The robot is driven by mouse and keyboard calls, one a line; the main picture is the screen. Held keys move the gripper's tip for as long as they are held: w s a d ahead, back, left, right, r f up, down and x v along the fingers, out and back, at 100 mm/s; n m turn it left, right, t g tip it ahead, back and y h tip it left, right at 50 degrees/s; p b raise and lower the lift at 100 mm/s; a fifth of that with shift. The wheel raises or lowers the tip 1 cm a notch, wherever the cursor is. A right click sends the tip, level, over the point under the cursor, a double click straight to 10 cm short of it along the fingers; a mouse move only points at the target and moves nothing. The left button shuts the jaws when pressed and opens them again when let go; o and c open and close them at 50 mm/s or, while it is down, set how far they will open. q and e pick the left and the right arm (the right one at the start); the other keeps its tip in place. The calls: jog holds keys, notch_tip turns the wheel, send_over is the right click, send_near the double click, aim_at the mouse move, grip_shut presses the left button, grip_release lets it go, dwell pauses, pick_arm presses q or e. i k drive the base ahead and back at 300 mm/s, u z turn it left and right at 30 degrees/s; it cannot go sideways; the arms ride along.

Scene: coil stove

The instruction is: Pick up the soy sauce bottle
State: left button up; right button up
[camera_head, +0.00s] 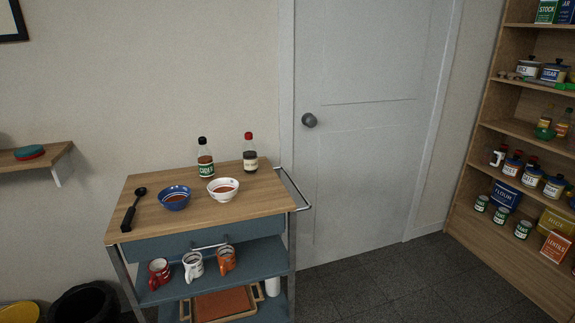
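Two bottles stand upright near the back edge of the wooden cart top. The right one, a dark bottle with a red cap and pale label (250,157), looks like the soy sauce bottle, but its label is too small to read. The left one is a bottle with a black cap and a green and white label (205,161). The two bottles stand apart, with a gap between them. Neither of my grippers is in view.
On the cart top (262,195) are a blue bowl (174,198), a white bowl (223,195) and a black ladle (132,212). A metal handle (295,188) sticks out at the cart's right. Mugs stand on the shelf below. A stocked shelf unit (490,170) stands right; floor between is clear.

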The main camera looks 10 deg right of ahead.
aim_at(249, 150)
jog(key=z, duration=4.3)
jog(key=i, duration=0.15)
jog(key=u, duration=3.4)
jog(key=i, duration=1.25)
jog(key=u, duration=1.4)
jog(key=i, duration=0.5)
jog(key=u, duration=0.35)
